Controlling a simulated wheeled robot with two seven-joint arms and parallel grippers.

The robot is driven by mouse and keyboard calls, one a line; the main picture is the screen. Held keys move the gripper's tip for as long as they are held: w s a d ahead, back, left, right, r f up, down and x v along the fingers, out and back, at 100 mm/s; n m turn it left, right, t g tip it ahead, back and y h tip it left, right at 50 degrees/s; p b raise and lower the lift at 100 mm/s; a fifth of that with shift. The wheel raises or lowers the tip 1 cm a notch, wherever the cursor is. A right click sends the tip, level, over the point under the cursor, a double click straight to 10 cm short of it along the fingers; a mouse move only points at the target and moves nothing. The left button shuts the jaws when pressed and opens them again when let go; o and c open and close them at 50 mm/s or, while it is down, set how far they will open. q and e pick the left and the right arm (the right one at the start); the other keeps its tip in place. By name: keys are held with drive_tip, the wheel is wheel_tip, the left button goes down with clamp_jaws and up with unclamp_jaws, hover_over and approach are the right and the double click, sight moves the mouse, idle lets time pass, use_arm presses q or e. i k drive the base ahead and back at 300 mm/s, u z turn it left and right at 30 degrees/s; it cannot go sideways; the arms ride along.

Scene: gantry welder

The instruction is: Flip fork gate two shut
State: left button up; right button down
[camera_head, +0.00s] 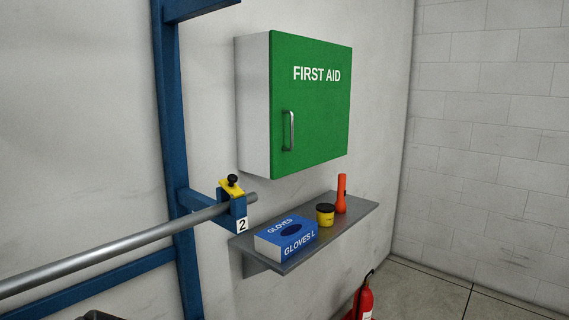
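Fork gate two is a small yellow plate (226,187) with a black knob, on top of the blue fork bracket (237,208) marked with a "2" label. The plate looks tilted; I cannot tell for sure whether it closes over the fork. A long grey bar (120,245) runs from the left edge into this fork, and its end sticks out just past it. Neither of my grippers can be made out in the view.
The bracket stands out from a blue upright post (172,120). A grey shelf (345,218) to its right holds a blue gloves box (285,238), a yellow tub (325,216) and an orange torch (341,195). A green first aid cabinet (318,115) hangs above; a red extinguisher (363,300) stands below.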

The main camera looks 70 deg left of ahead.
sight(229, 184)
drive_tip(key=i, duration=1.7)
drive_tip(key=u, duration=2.15)
